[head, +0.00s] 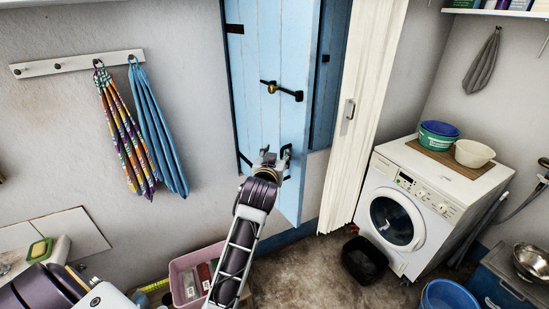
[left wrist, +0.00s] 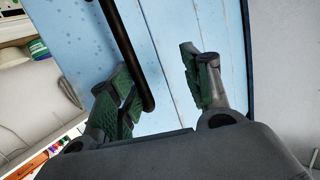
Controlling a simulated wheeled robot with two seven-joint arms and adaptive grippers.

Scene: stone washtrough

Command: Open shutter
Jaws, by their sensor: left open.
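The light blue plank shutter (head: 268,50) stands upright in the middle of the head view. It carries a black latch bar with a brass knob (head: 271,88). A darker blue panel (head: 325,95) shows to its right. My left gripper (head: 272,158) is open in front of the shutter's lower part, below the latch. In the left wrist view, the open left gripper (left wrist: 163,90) faces the blue planks (left wrist: 170,30). A black rod (left wrist: 128,50) runs down between the fingers, close to the left one; I cannot tell whether they touch. My right gripper is not in view.
A cream folding panel with a handle (head: 348,116) stands right of the shutter, then a washing machine (head: 420,205). A pink crate (head: 190,270) and a black bin (head: 362,260) stand on the floor. Cloths (head: 150,130) hang at left.

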